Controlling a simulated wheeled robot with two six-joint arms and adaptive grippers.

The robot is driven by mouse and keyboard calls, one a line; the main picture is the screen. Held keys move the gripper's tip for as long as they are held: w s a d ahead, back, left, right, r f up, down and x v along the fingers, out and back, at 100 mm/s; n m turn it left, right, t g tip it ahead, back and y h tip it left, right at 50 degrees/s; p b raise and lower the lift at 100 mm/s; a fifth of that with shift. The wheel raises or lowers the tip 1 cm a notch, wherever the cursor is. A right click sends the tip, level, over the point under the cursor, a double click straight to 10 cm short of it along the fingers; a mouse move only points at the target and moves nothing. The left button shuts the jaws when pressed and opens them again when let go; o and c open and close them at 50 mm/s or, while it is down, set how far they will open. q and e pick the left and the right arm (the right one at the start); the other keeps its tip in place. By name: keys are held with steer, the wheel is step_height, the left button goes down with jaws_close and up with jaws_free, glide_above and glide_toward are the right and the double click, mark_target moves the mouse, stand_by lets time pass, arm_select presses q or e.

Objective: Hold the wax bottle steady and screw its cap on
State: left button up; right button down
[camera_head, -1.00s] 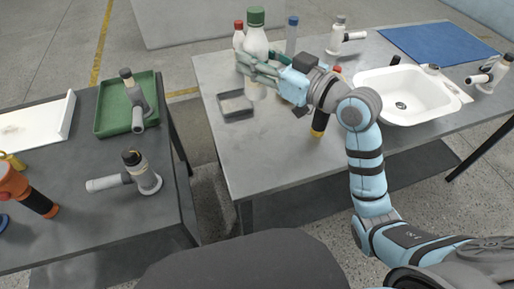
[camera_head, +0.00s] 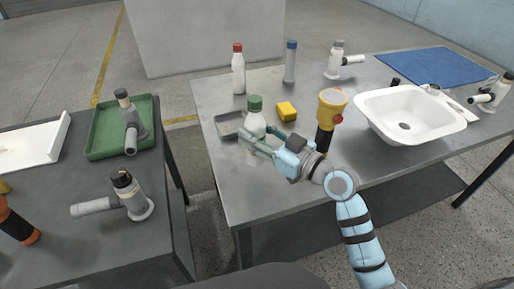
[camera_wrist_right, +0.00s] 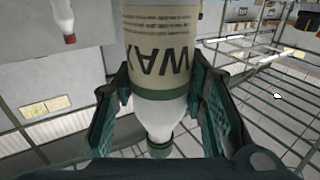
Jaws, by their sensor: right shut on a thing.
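The wax bottle (camera_head: 254,125), white with a green cap (camera_head: 255,102) on top, stands upright near the left side of the right-hand table. My right gripper (camera_head: 255,146) is shut around its body from the right. In the right wrist view the WAX label (camera_wrist_right: 160,55) looks upside down, and the bottle's white shoulder (camera_wrist_right: 163,118) tapers between the two fingers (camera_wrist_right: 160,105) to the green cap (camera_wrist_right: 160,150). I cannot tell whether the bottle's base touches the table or how tight the cap is. My left gripper is not in view.
A grey tray (camera_head: 228,134) is just behind and left of the bottle. A yellow block (camera_head: 287,111), a yellow-topped black tool (camera_head: 328,115), a red-capped bottle (camera_head: 238,75) and a blue-capped bottle (camera_head: 290,65) stand around it. A white basin (camera_head: 390,135) is at right. The table's front is clear.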

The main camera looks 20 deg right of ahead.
steer(key=shift+f+b, duration=0.9)
steer(key=shift+f, duration=1.2)
steer(key=c, duration=1)
jaws_free()
steer(key=shift+f, duration=0.1)
steer(key=v, duration=1.1)
steer(key=shift+d+b, duration=0.1)
steer(key=shift+b, duration=0.25)
steer(key=shift+s+d, duration=0.2)
steer(key=shift+s, duration=0.2)
